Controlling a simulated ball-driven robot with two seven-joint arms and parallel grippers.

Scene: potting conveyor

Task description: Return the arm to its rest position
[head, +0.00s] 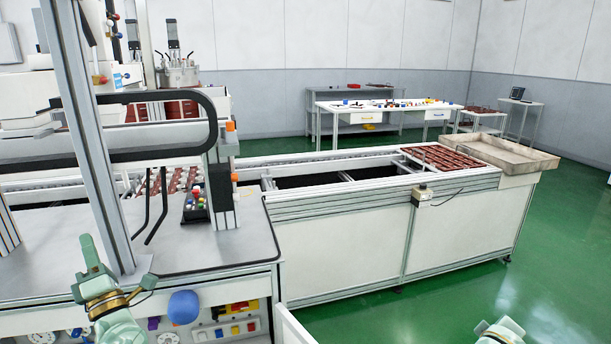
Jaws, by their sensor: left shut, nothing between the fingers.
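My left gripper (90,252) shows at the lower left, at the end of a pale green arm with a brass-coloured ring. Its fingers look shut, and nothing is seen held in them. It is in front of the grey-topped workbench (215,248), near the foot of a metal upright. A small pale green part of my right arm (500,332) shows at the bottom right edge.
A metal upright (85,130) and a black curved tube stand close to the left gripper. A blue rounded knob (183,307) is just right of it. The conveyor (340,230) runs behind, with a beige tray (515,155) at its end. Green floor (565,250) is clear at right.

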